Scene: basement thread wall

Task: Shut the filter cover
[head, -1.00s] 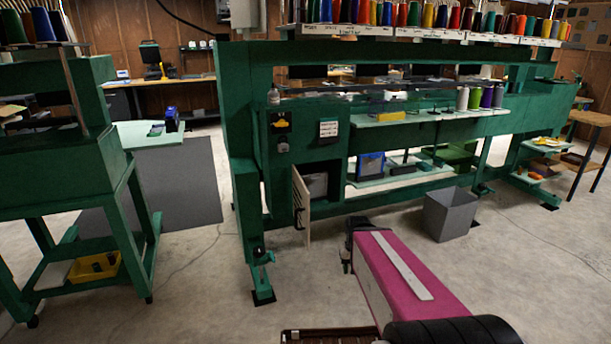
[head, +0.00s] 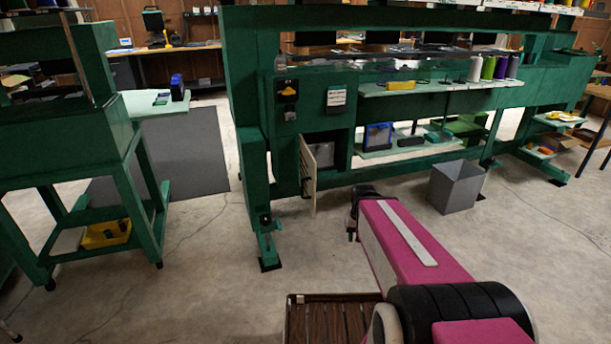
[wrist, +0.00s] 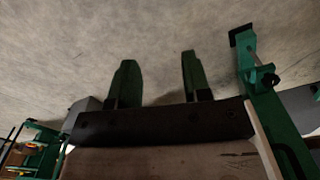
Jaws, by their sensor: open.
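The filter cover (head: 309,176) is a small pale door low on the green machine in the head view. It stands swung open, out from a dark recess (head: 326,150) with a grey box shape inside. A dark handle shows on its face. In the wrist view a pale upright edge, which looks like the cover (wrist: 264,138), shows at the lower right with a dark bar beside it. My gripper (wrist: 157,68) is open and empty, its two fingers apart over bare floor. In the head view my arm's dark end is right of the cover, apart from it in the picture; its fingers are not clear there.
A green machine leg with a foot (head: 268,240) stands just left of the cover. A grey bin (head: 455,187) stands on the floor to the right. A green stand (head: 85,170) with a yellow tray is at the left. The floor before the cover is clear.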

